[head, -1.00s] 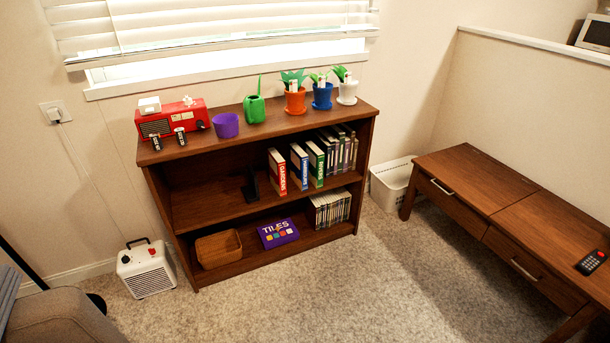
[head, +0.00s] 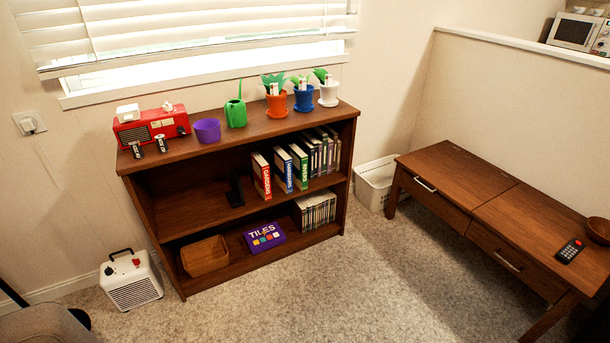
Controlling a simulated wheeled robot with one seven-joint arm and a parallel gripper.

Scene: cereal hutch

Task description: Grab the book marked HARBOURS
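The book with the blue spine (head: 284,171) stands upright on the middle shelf of the brown bookcase (head: 190,215). Its white spine lettering is small but appears to read HARBOURS. A red-spined book (head: 262,177), which seems to read GARDENS, stands to its left. A green-spined book (head: 300,166) stands close on its right. The spines face out toward the room. My gripper is not in view.
A dark bookend (head: 236,190) stands left of the books; several dark volumes (head: 322,152) stand right. The bookcase top holds a red radio (head: 150,126) and potted plants. A low wooden table (head: 455,180) is at right. Carpet (head: 330,285) before the bookcase is clear.

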